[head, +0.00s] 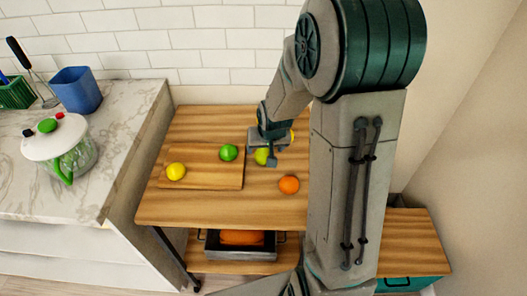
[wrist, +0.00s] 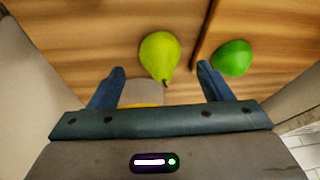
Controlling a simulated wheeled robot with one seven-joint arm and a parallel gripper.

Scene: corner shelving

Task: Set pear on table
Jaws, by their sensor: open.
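The yellow-green pear (head: 262,156) lies on the wooden table (head: 220,208), just right of the cutting board. It also shows in the wrist view (wrist: 160,54), lying with its stem end toward my gripper. My gripper (head: 271,155) is open beside the pear in the head view and partly covers it. In the wrist view the two blue fingers of my gripper (wrist: 160,68) are spread wide with nothing held between them. The pear appears in line with the gap, around the fingertips; I cannot tell the exact distance.
A cutting board (head: 205,180) bears a lemon (head: 176,171) and a lime (head: 229,152). An orange (head: 289,184) lies in front of the pear. A yellow item (wrist: 140,105) is mostly hidden by my gripper. The marble counter (head: 60,180) stands left. The table's front is clear.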

